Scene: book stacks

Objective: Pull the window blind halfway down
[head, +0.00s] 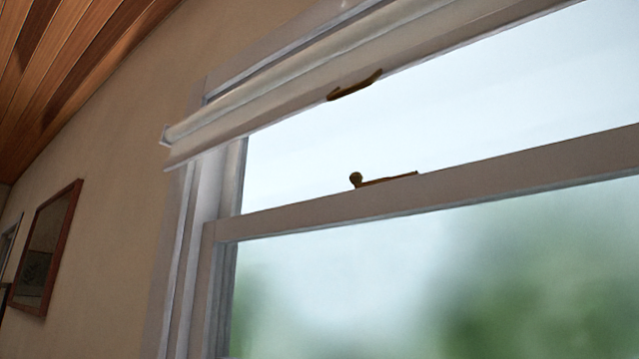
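The window blind (300,85) is a pale roll across the top of the window, rolled up near the upper frame. A dark brown pull (354,86) sits on the blind's lower edge. The window glass (440,115) below the blind is uncovered. The blind's right end lies outside the head view. My gripper does not show in this view.
A white sash rail (460,176) crosses the window, with a dark latch (385,180) on top. A framed picture (45,250) hangs on the beige wall (120,190) at left. A wooden plank ceiling (65,45) is at upper left.

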